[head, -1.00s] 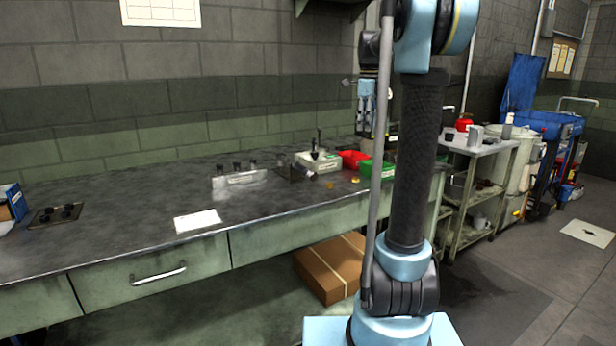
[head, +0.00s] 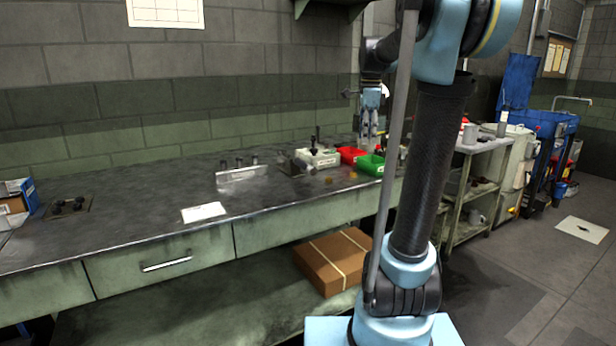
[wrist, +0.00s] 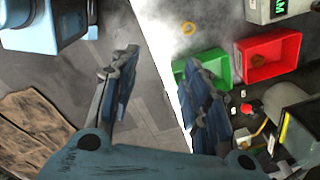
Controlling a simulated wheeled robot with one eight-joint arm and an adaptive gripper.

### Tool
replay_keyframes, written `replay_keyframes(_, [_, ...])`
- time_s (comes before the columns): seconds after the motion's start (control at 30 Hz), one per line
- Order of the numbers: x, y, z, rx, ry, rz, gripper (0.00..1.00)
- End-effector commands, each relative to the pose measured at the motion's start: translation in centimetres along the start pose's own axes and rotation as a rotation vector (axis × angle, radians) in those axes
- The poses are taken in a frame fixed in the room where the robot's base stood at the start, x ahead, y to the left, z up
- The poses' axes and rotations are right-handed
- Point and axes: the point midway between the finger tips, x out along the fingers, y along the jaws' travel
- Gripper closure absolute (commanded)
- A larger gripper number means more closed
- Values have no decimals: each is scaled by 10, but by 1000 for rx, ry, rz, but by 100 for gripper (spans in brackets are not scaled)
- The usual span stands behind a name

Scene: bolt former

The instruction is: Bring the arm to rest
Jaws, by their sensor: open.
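My gripper (head: 369,136) hangs in the air above the right end of the workbench in the head view, partly beside my own arm links. In the wrist view my gripper (wrist: 155,85) shows two blue-grey fingers spread well apart, with nothing between them but the floor and the bench edge far below. It is open and empty. The green bin (head: 371,164) and the red bin (head: 352,154) stand on the bench near it; the wrist view shows the green bin (wrist: 208,62) and red bin (wrist: 272,55) beyond the right finger.
The workbench (head: 130,215) runs along the wall, with a white sheet (head: 204,212), a bolt rack (head: 240,173) and a light bin (head: 318,157) on it. A cardboard box (head: 335,262) lies below. A shelf cart (head: 470,185) stands to the right. Open floor (head: 520,270) lies at right.

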Motion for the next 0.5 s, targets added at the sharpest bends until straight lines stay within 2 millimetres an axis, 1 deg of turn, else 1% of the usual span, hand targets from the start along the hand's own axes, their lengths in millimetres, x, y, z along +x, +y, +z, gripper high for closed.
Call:
replay_keyframes(0.03, [6,14,0,-52,0,-5,57])
replay_keyframes(0.27, [37,79,-1,-359,6,-35,57])
replay_keyframes(0.5, [80,144,-2,-685,22,-66,57])
